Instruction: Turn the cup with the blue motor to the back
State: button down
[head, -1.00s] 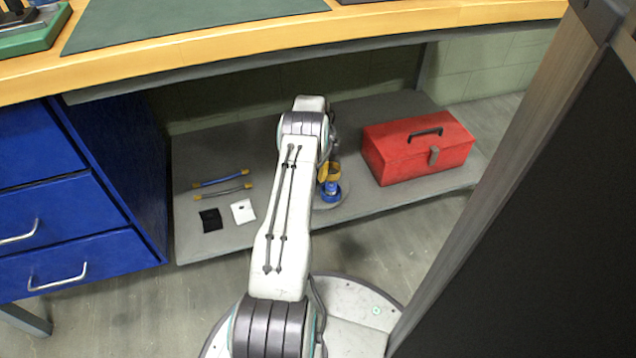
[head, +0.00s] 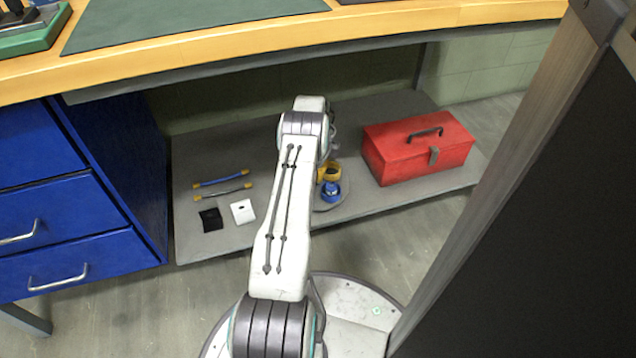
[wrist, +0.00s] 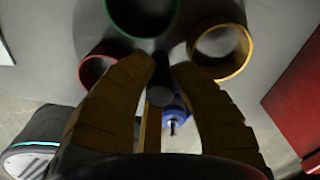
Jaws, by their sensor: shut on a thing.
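A round grey turntable (head: 338,203) on the low shelf carries cups with coloured rims. In the wrist view I see a green-rimmed cup (wrist: 143,30), a yellow-rimmed cup (wrist: 246,58) and a red-rimmed cup (wrist: 84,72). The blue motor (head: 331,192) is at the turntable's front side in the head view. It also shows low between my fingers in the wrist view (wrist: 174,113), partly hidden by them. My gripper (wrist: 162,66) is shut on a dark post at the turntable's middle, among the cups. In the head view my arm hides much of the turntable.
A red toolbox (head: 418,147) stands right of the turntable on the shelf (head: 250,150). Two rods with yellow ends, a black piece (head: 211,219) and a white piece (head: 243,211) lie at left. The workbench top (head: 250,40) overhangs the shelf. Blue drawers (head: 60,220) stand left.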

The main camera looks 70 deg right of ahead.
jog(key=shift+m, duration=1.7)
jog(key=shift+m, duration=1.8)
jog(key=c, duration=1.2)
grip_release()
